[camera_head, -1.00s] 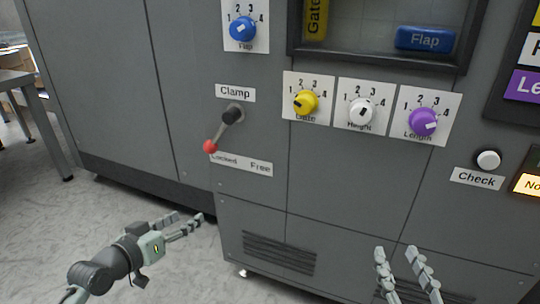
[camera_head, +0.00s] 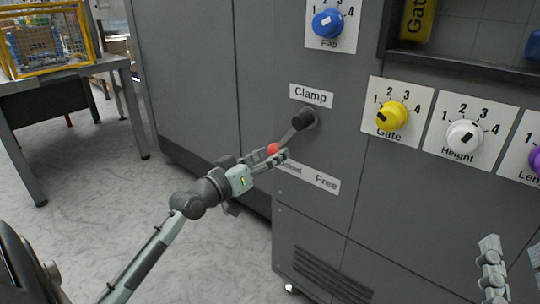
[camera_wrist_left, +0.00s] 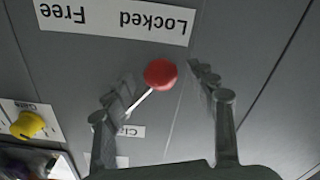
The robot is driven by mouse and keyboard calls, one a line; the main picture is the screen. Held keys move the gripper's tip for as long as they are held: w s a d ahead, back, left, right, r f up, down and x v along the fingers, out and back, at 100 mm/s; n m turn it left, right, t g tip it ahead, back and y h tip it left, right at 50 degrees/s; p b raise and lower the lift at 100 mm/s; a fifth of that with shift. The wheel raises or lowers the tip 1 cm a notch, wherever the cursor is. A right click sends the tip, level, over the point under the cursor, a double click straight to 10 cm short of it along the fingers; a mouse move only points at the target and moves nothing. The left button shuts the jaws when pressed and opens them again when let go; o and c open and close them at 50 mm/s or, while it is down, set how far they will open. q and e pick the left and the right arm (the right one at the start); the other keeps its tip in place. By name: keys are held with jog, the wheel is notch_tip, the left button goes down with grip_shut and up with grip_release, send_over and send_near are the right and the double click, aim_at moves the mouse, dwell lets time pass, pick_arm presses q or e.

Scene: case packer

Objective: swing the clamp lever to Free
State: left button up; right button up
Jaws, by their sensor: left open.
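The clamp lever (camera_head: 294,132) runs from its dark pivot down and left to a red knob, on the Locked side of the Locked/Free label (camera_head: 318,179). My left gripper (camera_head: 281,158) is at the knob and partly covers it and the word Locked. In the left wrist view, the red knob (camera_wrist_left: 160,74) shows between the open, spread fingers of the left gripper (camera_wrist_left: 160,82). Contact cannot be told. My right gripper (camera_head: 513,247) is partly in view at the lower right, its fingers apart, with nothing seen between them.
The yellow Gate knob (camera_head: 391,116), white Height knob (camera_head: 463,136) and blue Flap knob (camera_head: 327,23) stick out of the panel near the lever. A table (camera_head: 66,75) with a yellow-framed cage stands at the far left. The floor between is clear.

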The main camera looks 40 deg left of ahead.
pick_arm(q)
jog(key=shift+w, duration=0.2)
jog(key=shift+c, duration=0.6)
grip_shut()
